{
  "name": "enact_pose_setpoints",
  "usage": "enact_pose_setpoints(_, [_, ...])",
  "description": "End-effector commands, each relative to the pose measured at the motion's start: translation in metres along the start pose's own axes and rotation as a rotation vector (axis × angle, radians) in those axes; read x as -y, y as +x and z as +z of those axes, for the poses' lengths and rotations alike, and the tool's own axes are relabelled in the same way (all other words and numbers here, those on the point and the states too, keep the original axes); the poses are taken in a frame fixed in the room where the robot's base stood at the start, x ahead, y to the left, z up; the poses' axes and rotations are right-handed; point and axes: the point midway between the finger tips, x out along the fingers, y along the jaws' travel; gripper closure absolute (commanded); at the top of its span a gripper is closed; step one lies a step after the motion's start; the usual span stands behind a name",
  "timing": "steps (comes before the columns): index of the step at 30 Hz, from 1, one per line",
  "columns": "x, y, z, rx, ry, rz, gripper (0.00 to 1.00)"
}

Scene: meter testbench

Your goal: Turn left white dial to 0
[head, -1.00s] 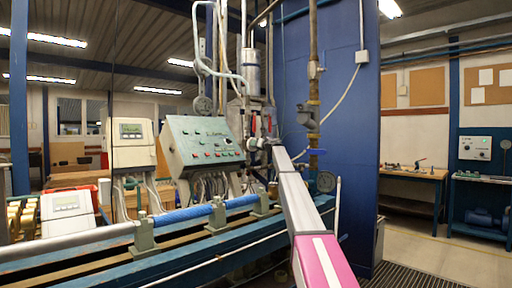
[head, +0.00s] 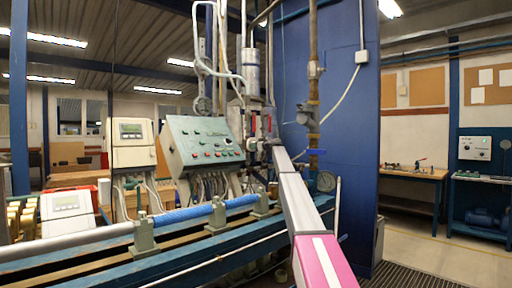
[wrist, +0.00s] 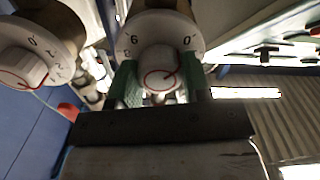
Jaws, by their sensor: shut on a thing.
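In the wrist view a white dial (wrist: 158,60) with a numbered rim sits between the green fingers of my gripper (wrist: 157,82). The fingers are shut on its knob, one on each side. A 0 shows at the upper right of the rim and a figure like 6 or 9 at the upper left. A red line curves on the knob face; the pointer's setting cannot be read surely. A second white dial (wrist: 22,62) stands apart at the left of this view, untouched. In the head view the end of my arm hides the dials.
In the head view a grey-green control panel (head: 205,142) with buttons stands just left of my arm's end. Pipes and red handles (head: 266,124) are close behind it. A blue wall (head: 345,150) is to the right. A bench with a blue pipe (head: 185,215) runs below.

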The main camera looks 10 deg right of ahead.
Motion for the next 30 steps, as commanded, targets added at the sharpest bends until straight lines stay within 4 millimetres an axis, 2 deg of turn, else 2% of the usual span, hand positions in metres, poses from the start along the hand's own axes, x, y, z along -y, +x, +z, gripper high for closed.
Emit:
enact_pose_setpoints(12, [0.0,-0.001,0.0,0.001,-0.01,0.001,0.8])
enact_pose_setpoints(13, [0.0,-0.001,0.0,0.001,-0.01,0.001,0.46])
enact_pose_setpoints(15, [0.0,-0.001,0.0,0.001,-0.01,0.001,0.31])
enact_pose_setpoints(25, [0.0,-0.002,0.0,0.0,-0.008,0.001,0.31])
enact_pose_setpoints(30, [0.001,-0.014,0.0,0.0,-0.008,0.001,0.31])
